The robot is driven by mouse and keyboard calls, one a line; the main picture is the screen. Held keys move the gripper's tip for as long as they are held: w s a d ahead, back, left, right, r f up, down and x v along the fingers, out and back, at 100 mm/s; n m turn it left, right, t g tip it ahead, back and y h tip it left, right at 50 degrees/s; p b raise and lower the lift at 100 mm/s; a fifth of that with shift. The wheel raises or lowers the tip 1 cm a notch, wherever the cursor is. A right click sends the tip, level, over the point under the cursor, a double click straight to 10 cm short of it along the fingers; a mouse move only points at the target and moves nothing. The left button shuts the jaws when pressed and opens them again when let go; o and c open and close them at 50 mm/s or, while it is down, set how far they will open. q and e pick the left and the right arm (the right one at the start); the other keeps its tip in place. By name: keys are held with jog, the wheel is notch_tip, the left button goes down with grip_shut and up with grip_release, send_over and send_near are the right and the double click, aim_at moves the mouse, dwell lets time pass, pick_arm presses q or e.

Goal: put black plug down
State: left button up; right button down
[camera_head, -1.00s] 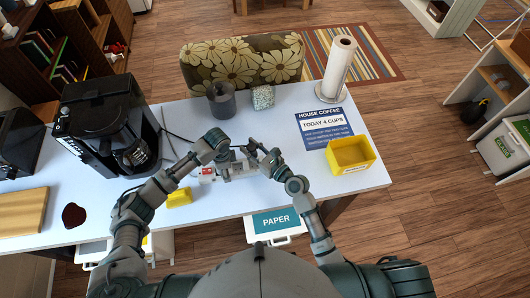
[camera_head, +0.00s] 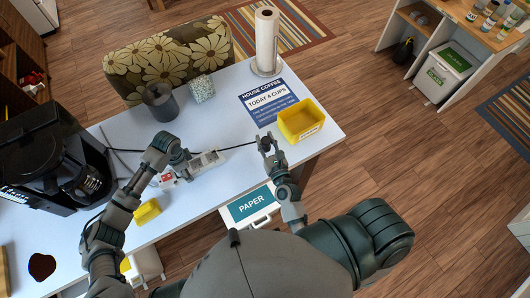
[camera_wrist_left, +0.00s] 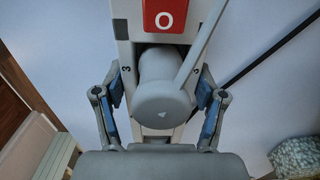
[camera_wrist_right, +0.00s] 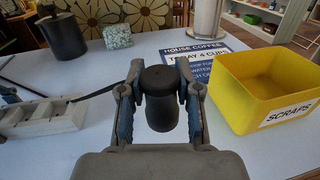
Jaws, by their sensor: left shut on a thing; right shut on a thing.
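The black plug (camera_wrist_right: 162,105) is between the fingertips of my right gripper (camera_head: 266,148), which is shut on it. The plug is above the table (camera_wrist_right: 270,155), to the right of the white power strip (camera_head: 208,161). A black cord (camera_head: 238,147) runs left from near the plug toward the strip. My left gripper (camera_head: 182,163) is shut on the power strip, with a finger at each side in the left wrist view. There a grey plug (camera_wrist_left: 163,105) sits on the strip below a red switch (camera_wrist_left: 166,15).
A yellow scraps bin (camera_head: 301,122) stands just right of my right gripper. A house coffee sign (camera_head: 268,102) lies behind it. A dark cup (camera_head: 160,101), a speckled cube (camera_head: 201,88), a paper towel roll (camera_head: 266,40) and a coffee machine (camera_head: 50,160) are also on the table.

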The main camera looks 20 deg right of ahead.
aim_at(265, 150)
pick_arm(q)
jog(key=shift+d, duration=0.1)
pick_arm(e)
notch_tip(265, 150, down, 7)
jog(key=shift+f, duration=0.15)
jog(key=c, duration=0.8)
grip_release()
jog(key=s, duration=1.2)
jog(key=shift+a, duration=0.2)
pick_arm(q)
jog(key=o, duration=1.9)
